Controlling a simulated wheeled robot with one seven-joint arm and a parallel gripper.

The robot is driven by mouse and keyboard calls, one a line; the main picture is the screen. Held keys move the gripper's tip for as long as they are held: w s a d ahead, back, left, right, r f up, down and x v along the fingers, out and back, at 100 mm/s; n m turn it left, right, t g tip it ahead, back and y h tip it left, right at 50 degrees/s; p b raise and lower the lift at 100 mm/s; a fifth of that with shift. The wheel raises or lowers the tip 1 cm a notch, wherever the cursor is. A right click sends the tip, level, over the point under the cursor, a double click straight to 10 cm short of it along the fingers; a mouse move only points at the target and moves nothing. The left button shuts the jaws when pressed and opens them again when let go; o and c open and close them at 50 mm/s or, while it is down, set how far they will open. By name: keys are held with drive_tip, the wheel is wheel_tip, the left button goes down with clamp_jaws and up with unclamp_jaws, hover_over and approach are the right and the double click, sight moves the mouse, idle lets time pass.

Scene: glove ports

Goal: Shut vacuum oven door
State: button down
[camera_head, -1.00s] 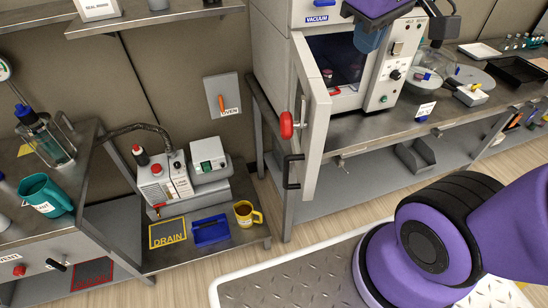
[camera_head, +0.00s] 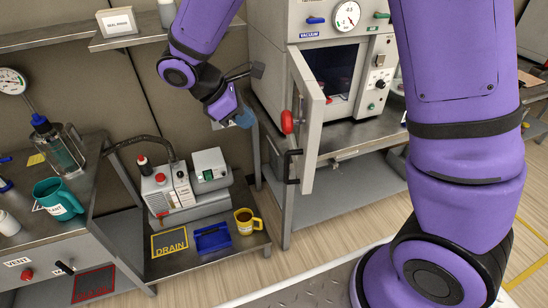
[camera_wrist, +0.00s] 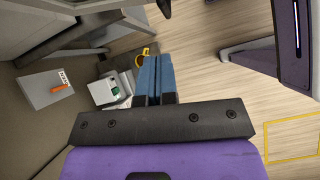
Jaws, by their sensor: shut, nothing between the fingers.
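The vacuum oven (camera_head: 270,70) stands on the bench with its door (camera_head: 309,125) open. The door is swung outward from the left side of the opening, showing its edge. A red knob (camera_head: 287,122) sits on the door's outer side, with a black handle (camera_head: 291,165) lower down. My gripper (camera_head: 245,118) is left of the door, apart from it, in front of the wall. Its blue fingers also show in the wrist view (camera_wrist: 157,75), shut and empty, pointing past the floor pump area. The door is not clearly identifiable in the wrist view.
A pump (camera_head: 170,190) and yellow mug (camera_head: 246,220) stand on a low shelf below my gripper, with a blue tray (camera_head: 212,236). A wall switch box (camera_wrist: 50,88) is near my arm. An upper shelf (camera_head: 130,38) is at left. Floor in front of the door is open.

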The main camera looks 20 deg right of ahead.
sight(304, 142)
drive_tip(key=d+f+n, duration=0.1)
drive_tip(key=d+f, duration=0.6)
drive_tip(key=f, duration=0.4)
drive_tip(key=shift+s+d+f+h, duration=0.2)
drive_tip(key=shift+s+f+h, duration=0.1)
drive_tip(key=shift+s, duration=0.1)
drive_tip(key=shift+n, duration=0.3)
